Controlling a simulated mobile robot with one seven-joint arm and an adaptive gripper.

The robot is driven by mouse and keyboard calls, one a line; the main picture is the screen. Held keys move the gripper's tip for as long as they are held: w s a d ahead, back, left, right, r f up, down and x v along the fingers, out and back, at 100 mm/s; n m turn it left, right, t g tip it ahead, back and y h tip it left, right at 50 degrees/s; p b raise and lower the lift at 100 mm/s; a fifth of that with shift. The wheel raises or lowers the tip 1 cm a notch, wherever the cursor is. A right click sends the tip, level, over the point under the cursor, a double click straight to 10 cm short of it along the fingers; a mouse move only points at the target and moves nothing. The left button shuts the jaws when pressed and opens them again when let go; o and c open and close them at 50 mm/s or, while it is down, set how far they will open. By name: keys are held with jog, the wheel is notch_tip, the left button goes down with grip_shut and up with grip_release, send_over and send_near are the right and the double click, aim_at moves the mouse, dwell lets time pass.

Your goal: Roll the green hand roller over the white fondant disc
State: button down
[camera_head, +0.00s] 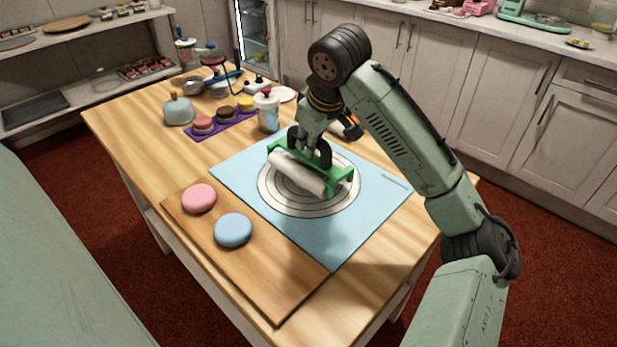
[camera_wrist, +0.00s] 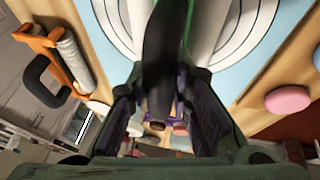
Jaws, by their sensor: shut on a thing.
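The green hand roller (camera_head: 345,176) has a green frame and a white cylinder (camera_head: 296,174). My gripper (camera_head: 311,148) is shut on its dark handle (camera_wrist: 160,55), above the frame. The roller's cylinder is over the middle of a white round area with concentric rings (camera_head: 277,197), where the white fondant disc appears to lie. I cannot tell the disc's edge from the ringed print, or whether the cylinder touches it. The roller hides part of the rings. In the wrist view, part of the white ringed area (camera_wrist: 240,25) shows beyond the handle.
The light blue mat (camera_head: 335,245) lies on the wooden table. A board with a pink disc (camera_head: 199,198) and a blue disc (camera_head: 233,230) is at the front left. An orange-framed roller (camera_wrist: 62,55) is nearby.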

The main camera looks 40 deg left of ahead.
jog(key=shift+f, duration=0.3)
jog(key=shift+w+d+f+p, duration=0.15)
jog(key=shift+w+p, duration=0.2)
jog(key=shift+w, duration=0.3)
jog(key=shift+s, duration=0.7)
jog(key=shift+s+p, duration=0.1)
jog(key=shift+p, duration=0.45)
jog(key=shift+s+a, duration=0.2)
jog(key=shift+s, duration=0.35)
jog(key=shift+w, duration=0.15)
